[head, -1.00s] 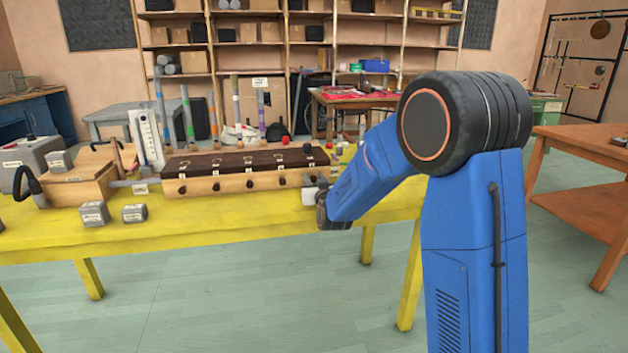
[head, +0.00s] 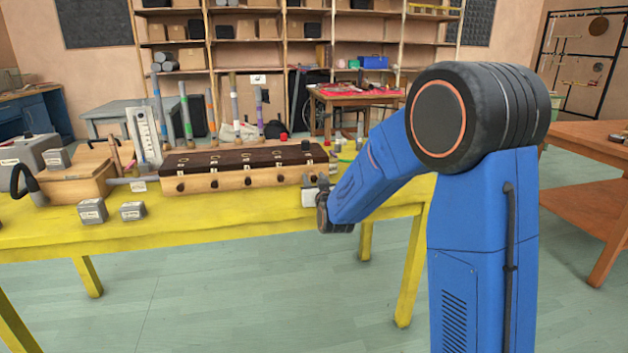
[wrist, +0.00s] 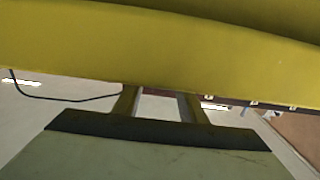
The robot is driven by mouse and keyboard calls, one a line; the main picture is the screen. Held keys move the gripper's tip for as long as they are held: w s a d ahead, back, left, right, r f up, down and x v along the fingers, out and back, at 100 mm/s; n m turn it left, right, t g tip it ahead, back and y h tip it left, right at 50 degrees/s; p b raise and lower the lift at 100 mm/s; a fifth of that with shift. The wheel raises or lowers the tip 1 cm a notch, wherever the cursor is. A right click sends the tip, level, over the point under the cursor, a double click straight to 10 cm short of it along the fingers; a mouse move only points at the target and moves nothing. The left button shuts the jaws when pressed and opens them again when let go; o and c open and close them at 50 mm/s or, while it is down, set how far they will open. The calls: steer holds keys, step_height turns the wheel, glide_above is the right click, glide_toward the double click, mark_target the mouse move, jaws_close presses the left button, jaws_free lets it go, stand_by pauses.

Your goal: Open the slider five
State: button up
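A long wooden box (head: 215,182) with a dark brown top (head: 235,160) lies on the yellow table. Several dark knobs run along its front. The knob at the right end (head: 308,180) is close to my gripper (head: 316,187); I cannot tell whether they touch. My gripper is at the table's front edge, by the box's right end, and its tips are partly hidden in the head view. In the wrist view my gripper (wrist: 158,100) shows two fingers apart with a gap between them. The knobs do not show clearly there.
The yellow table's (head: 225,222) edge fills the top of the wrist view (wrist: 160,45). Two small grey boxes (head: 92,210) (head: 132,210) and a wooden box with a dark handle (head: 75,183) stand left. Upright tubes (head: 186,117) stand behind. Floor in front is clear.

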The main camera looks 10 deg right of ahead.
steer(key=s, duration=1.7)
steer(key=shift+s, duration=0.2)
steer(key=s+d+f+g, duration=0.1)
steer(key=s+g, duration=0.3)
steer(key=s, duration=0.8)
steer(key=s+d+f+g, duration=0.2)
steer(key=s+d+g, duration=0.1)
steer(key=s, duration=1)
steer(key=s+d+f+g, duration=0.1)
steer(key=s+d+g, duration=0.2)
steer(key=s, duration=0.9)
steer(key=g, duration=0.3)
steer(key=shift+s+f, duration=0.15)
steer(key=shift+f, duration=0.1)
